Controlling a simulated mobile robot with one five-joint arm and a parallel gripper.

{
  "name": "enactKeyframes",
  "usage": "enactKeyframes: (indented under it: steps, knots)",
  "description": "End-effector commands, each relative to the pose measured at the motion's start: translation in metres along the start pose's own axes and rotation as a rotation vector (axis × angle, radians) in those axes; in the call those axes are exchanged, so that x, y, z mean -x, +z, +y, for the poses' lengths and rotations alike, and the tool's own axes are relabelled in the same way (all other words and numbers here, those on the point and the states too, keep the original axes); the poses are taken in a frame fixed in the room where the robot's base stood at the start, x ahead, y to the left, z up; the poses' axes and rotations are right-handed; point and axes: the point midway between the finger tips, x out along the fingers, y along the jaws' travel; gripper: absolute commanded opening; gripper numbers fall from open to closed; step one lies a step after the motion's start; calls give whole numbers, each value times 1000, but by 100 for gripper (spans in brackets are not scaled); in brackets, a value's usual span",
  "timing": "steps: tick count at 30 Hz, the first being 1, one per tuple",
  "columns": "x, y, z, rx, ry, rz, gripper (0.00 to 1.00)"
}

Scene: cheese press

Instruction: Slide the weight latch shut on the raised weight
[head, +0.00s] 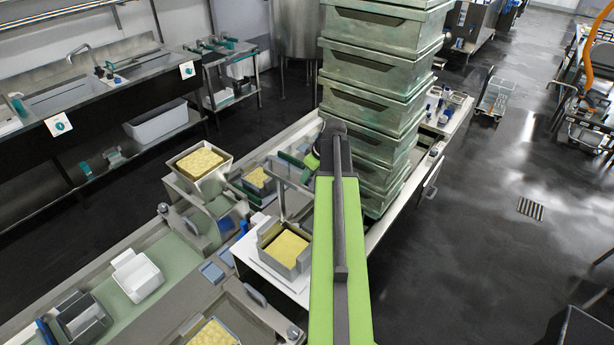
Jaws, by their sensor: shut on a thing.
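My green arm (337,260) reaches from the bottom edge up to a dark joint at the stacked crates. A small green part of it shows left of that joint, but my gripper is hidden behind the arm. A grey press frame (282,199), with an upright post and a crossbar, stands just left of the arm. Below it, a square metal mould (263,236) holds yellow cheese (287,248) on a white board. I cannot make out the weight or its latch; the arm covers the area beside the frame.
A tall stack of green crates (377,75) stands close behind my arm. More moulds with cheese (199,162) and an empty white mould (137,274) stand on the bench to the left. A sink counter (85,88) is at the far left. The dark floor at right is mostly clear.

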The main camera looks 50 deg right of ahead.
Motion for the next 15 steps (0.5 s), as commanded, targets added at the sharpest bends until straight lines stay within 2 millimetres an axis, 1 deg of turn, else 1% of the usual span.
enactKeyframes:
  steps: [2,7,15]
  knots:
    - [-2,-4,0,1,-1,-2,0]
    - [-11,-25,1,2,-1,-1,0]
    - [-12,-28,0,1,0,3,0]
